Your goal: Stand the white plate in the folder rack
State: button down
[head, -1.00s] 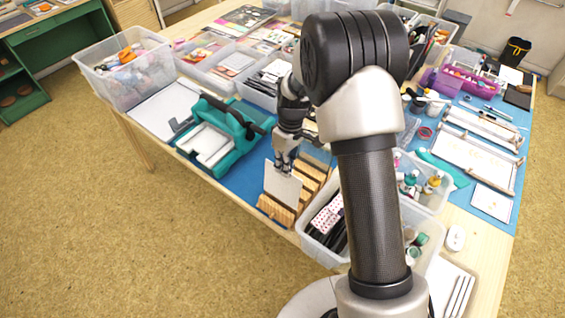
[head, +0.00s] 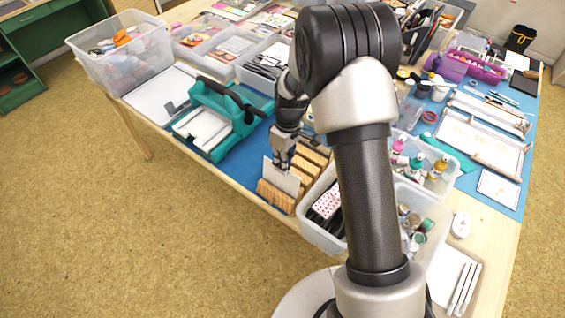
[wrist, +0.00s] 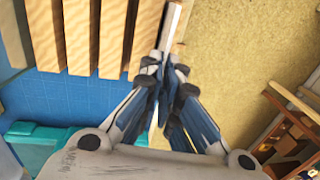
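The white plate (head: 281,179) is a thin, pale, upright panel at the front end of the wooden folder rack (head: 273,196). Its lower part is hidden behind the rack's front wooden piece. In the wrist view the plate (wrist: 171,28) shows almost edge-on, beside the rack's wooden slats (wrist: 78,35). My gripper (head: 283,164) points down and is shut on the plate's upper edge. Its fingers (wrist: 165,85) are close together in the wrist view. Whether the plate touches the rack's bottom cannot be seen.
A teal press (head: 215,118) stands left of the rack. A clear bin (head: 318,228) with black items and a dotted pink-white thing sits close on the right. A clear box (head: 122,55) stands at the table's left corner. The table edge is just in front of the rack.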

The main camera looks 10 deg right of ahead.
jog(key=c, duration=1.7)
grip_release()
jog(key=r+p, duration=0.2)
jog(key=r, duration=0.1)
jog(key=r+p, duration=0.1)
jog(key=r, duration=0.1)
jog(key=shift+w+d, duration=0.2)
jog(key=shift+d, duration=0.1)
jog(key=r, duration=0.4)
jog(key=d+r, duration=0.1)
jog(key=r, duration=0.3)
jog(key=w+r, duration=0.1)
jog(key=r, duration=0.3)
jog(key=shift+d, duration=0.2)
